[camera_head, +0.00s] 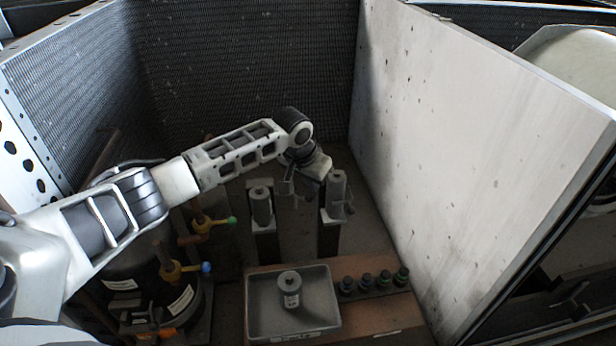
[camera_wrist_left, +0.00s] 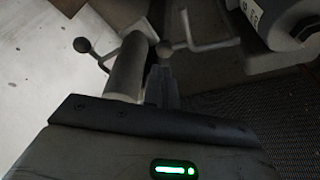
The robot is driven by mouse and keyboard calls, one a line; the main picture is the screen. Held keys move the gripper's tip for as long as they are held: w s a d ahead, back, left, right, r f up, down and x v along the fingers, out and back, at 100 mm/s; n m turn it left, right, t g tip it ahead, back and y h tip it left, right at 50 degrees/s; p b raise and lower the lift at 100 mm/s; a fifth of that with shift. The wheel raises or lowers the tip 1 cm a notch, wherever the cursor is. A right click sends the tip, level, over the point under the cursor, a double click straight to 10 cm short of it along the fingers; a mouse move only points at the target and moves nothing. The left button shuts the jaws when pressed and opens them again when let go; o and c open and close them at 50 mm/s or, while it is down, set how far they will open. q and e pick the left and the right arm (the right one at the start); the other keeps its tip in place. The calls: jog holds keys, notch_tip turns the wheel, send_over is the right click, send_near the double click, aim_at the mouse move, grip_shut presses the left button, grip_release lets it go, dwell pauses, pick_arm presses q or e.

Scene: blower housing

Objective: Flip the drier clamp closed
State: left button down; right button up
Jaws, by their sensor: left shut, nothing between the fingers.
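Two grey drier cylinders stand on dark posts: the left drier (camera_head: 261,206) and the right drier (camera_head: 337,188). My left gripper (camera_head: 288,188) is between them, seen from behind in the head view and partly hidden by its own wrist. In the left wrist view, the gripper's fingers (camera_wrist_left: 162,86) are shut and empty, close beside a pale drier cylinder (camera_wrist_left: 128,66). Clamp rods with ball ends, one being the left ball (camera_wrist_left: 82,44), stick out by that cylinder. Whether a finger touches the clamp, I cannot tell. My right gripper is not in view.
A grey tray (camera_head: 255,318) holding a loose cylinder (camera_head: 290,288) sits on a reddish-brown block in front. Several dark caps (camera_head: 367,281) stand right of it. A pale panel (camera_head: 480,150) closes off the right side. Valves with a green and a blue handle (camera_head: 205,267) are at left.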

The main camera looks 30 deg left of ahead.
pick_arm(q)
jog(key=shift+x, duration=0.85)
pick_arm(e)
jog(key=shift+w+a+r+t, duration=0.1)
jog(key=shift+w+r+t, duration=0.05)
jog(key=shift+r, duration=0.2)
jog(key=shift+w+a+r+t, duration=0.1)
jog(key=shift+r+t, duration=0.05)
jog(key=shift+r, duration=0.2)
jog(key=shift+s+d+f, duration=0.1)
